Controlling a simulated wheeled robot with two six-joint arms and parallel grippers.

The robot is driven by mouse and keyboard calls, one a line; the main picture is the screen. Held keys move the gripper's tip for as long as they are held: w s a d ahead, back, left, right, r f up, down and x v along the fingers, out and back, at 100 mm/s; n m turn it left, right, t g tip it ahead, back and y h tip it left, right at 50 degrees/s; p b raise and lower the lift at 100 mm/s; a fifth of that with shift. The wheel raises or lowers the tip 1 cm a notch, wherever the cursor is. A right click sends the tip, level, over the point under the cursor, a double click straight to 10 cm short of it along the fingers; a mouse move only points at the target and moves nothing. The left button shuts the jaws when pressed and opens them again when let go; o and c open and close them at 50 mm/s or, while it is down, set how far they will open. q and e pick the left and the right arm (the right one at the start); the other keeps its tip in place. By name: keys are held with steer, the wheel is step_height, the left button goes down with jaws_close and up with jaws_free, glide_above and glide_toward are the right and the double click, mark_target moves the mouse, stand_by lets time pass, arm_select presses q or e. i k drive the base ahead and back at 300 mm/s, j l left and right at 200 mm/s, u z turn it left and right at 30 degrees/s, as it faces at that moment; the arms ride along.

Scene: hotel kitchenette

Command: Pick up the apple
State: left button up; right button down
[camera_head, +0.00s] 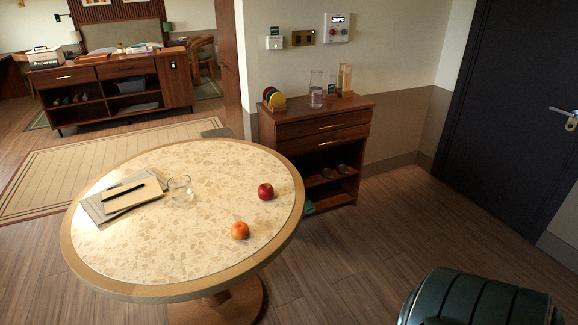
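A dark red apple (265,191) rests on the round terrazzo table (160,240) near its right edge. An orange-yellow round fruit (240,230) lies closer to me on the same table, to the left of the apple and apart from it. I cannot tell for sure what kind of fruit it is. Neither of my grippers shows in the head view.
A clear glass (180,189), a notebook (134,195) and a dark pen (124,191) lie on the table's left half. A wooden cabinet (318,131) stands behind the table. A dark green rounded seat (482,300) is at bottom right. The floor between is clear.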

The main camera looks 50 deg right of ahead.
mark_target(266, 191)
steer(key=z, duration=1.3)
